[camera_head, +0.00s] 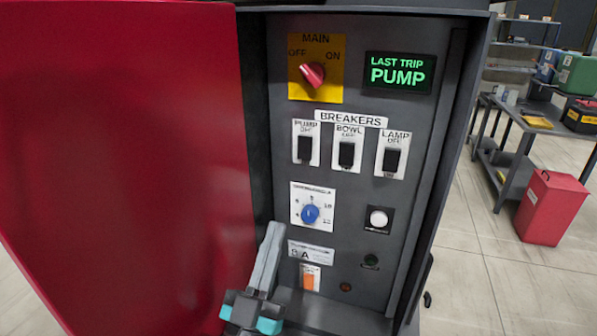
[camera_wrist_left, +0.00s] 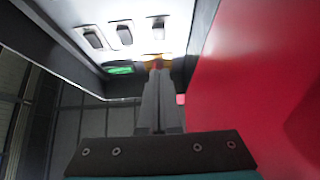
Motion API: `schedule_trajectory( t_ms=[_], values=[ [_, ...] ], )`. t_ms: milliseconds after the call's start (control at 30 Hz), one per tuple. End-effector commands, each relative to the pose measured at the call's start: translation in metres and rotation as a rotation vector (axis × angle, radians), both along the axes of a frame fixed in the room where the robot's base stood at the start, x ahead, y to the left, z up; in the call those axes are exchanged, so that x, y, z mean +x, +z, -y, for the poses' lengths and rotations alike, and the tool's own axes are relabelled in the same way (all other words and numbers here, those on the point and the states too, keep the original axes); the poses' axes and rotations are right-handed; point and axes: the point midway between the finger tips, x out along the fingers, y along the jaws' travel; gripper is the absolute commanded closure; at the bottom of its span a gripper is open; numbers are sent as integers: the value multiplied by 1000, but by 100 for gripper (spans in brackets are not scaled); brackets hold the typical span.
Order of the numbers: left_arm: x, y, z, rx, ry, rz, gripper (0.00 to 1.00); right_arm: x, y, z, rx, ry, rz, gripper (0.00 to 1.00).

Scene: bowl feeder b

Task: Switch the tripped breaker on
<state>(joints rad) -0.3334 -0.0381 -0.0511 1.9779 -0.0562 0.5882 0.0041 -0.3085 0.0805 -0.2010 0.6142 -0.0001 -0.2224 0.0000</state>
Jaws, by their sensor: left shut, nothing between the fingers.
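The control panel has a row marked BREAKERS with three black rocker switches: the PUMP breaker (camera_head: 304,148) at left, the BOWL breaker (camera_head: 346,154) in the middle and the LAMP breaker (camera_head: 391,160) at right. Their exact rocker positions are too small to tell. The green display (camera_head: 398,73) reads LAST TRIP PUMP. My left gripper (camera_head: 275,230) is shut and empty, in front of the lower left of the panel, below the breakers. In the left wrist view, its fingers (camera_wrist_left: 158,75) point toward the panel, where the rockers show upside down. My right gripper is not in view.
The open red cabinet door (camera_head: 120,150) stands close on the left. The panel also bears the red MAIN knob (camera_head: 312,75), a blue dial (camera_head: 310,213), a white button (camera_head: 378,219) and an orange switch (camera_head: 310,279). A red bin (camera_head: 550,205) stands on the floor at right.

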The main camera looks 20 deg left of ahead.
Motion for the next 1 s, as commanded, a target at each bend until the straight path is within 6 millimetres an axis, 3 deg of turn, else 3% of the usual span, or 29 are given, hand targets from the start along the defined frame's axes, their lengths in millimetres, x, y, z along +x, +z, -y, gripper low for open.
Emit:
schedule_trajectory(
  t_ms=[567,800,1000],
  values=[
    [78,64,2,-1,1,3,100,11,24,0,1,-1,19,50],
    [106,56,3,1,1,-1,100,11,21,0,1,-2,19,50],
    [115,55,4,0,0,0,100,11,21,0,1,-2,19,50]
  ],
)
